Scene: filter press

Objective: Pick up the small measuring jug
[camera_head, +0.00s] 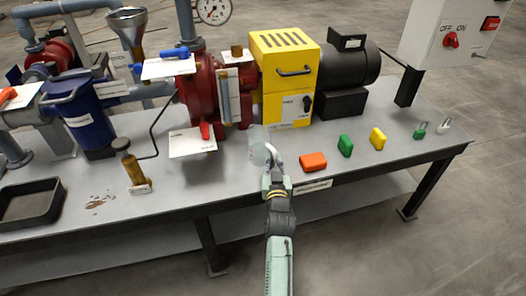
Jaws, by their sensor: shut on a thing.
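The small measuring jug (258,147) is clear and see-through, and shows near the front edge of the grey bench, in front of the yellow box. My gripper (273,157) reaches in from the bottom of the picture and is shut on the jug's right side. The fingers and the jug's right part overlap, so the exact contact is hard to see. The jug looks about upright. I cannot tell whether its base touches the bench top.
The red pump (203,95) and yellow housing (284,75) stand behind. A black tray (58,207) is far left.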

